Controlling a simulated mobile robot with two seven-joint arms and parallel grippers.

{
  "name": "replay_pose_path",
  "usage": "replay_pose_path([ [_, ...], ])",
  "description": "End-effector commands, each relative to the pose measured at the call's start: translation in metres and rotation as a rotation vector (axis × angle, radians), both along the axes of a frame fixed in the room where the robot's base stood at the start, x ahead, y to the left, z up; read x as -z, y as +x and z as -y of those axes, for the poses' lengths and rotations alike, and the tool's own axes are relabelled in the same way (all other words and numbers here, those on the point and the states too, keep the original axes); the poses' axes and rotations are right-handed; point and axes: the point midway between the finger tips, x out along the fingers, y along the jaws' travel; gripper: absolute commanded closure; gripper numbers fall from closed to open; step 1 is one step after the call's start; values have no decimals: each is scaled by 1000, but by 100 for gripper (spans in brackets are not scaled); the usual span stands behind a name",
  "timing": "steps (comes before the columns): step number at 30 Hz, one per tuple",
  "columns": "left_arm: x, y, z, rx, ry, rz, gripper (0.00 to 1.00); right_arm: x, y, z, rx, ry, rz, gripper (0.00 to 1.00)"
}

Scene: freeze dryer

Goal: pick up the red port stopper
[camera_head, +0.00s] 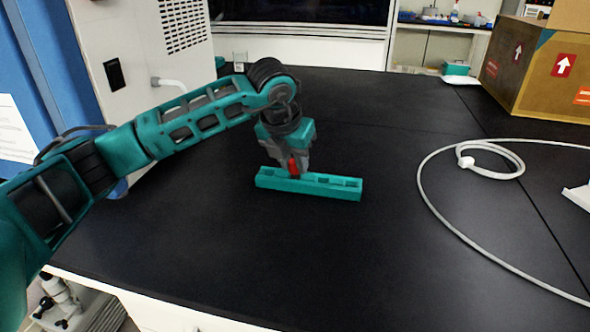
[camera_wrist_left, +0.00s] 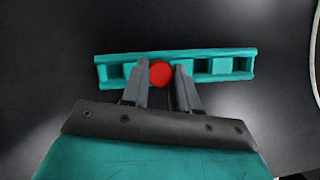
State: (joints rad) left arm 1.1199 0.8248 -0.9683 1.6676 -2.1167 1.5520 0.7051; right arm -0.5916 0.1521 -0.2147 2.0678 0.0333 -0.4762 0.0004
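The red port stopper (camera_head: 293,167) sits upright at the teal rack (camera_head: 335,188), left of the rack's middle in the head view. In the left wrist view the stopper (camera_wrist_left: 161,74) shows as a round red top between the fingers of my left gripper (camera_wrist_left: 163,72). The rack (camera_wrist_left: 218,65) lies crosswise behind the fingertips there. My left gripper (camera_head: 293,168) points down over the rack with a finger on each side of the stopper. The fingers look close to its sides; whether they touch it is not clear. My right gripper is in neither view.
The black bench top (camera_head: 400,230) is clear around the rack. A white hose (camera_head: 425,190) curls on the right side. A cardboard box (camera_head: 540,70) stands at the back right. A white machine with a grille (camera_head: 125,60) stands at the back left, near a small glass vessel (camera_head: 240,62).

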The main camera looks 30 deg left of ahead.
Motion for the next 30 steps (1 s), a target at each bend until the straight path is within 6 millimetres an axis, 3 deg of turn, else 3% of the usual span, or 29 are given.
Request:
replay_pose_path([
  [9,0,0,0,0,0,1,100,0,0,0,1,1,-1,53],
  [23,-4,0,0,0,0,1,100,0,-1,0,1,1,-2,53],
  [30,-32,1,0,-1,-1,5,100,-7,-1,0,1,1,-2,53],
])
